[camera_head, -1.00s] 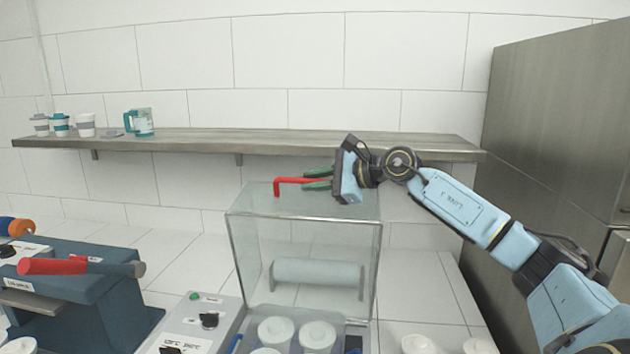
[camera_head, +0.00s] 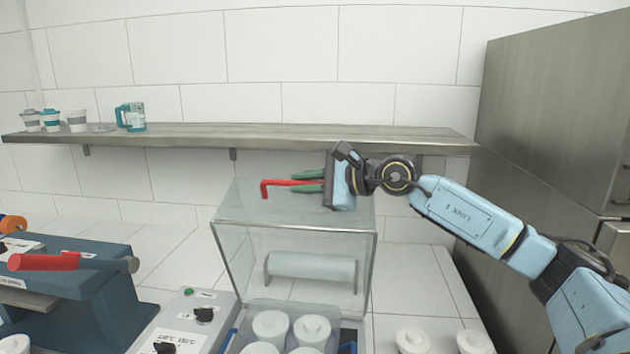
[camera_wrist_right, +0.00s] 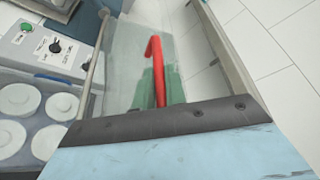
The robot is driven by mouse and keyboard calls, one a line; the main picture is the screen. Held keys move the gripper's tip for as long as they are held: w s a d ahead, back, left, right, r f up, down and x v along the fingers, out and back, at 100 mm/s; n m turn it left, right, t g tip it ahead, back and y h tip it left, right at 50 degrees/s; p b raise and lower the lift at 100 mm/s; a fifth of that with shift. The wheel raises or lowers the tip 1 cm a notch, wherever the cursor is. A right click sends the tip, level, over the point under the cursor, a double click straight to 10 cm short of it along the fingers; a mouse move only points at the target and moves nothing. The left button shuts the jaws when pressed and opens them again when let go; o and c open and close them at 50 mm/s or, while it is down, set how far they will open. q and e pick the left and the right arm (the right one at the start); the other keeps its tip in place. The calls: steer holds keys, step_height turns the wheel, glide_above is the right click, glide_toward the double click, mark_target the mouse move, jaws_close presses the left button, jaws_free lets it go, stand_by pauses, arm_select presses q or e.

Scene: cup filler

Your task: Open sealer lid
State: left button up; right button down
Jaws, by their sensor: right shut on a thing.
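The sealer's clear lid (camera_head: 235,250) stands raised over the sealer, with a white roll (camera_head: 312,268) seen through it. A red handle (camera_head: 282,187) juts out at the lid's top. My right gripper (camera_head: 308,181) is shut on the red handle, its green fingers on either side of it. In the right wrist view the red handle (camera_wrist_right: 155,60) runs up from between the green fingers and hooks over at its end. Below the lid, white lidded cups (camera_head: 270,326) stand in the sealer's tray. My left gripper is not in view.
A grey control box (camera_head: 190,318) with knobs adjoins the sealer. A blue machine with a red lever (camera_head: 45,262) is at left. A wooden shelf (camera_head: 270,138) with several cups crosses the wall behind. A steel cabinet (camera_head: 560,110) stands at right.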

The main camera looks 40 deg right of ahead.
mark_target(339, 216)
steer(key=c, duration=1.5)
jaws_free()
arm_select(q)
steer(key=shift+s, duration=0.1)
arm_select(e)
steer(key=shift+o, duration=0.2)
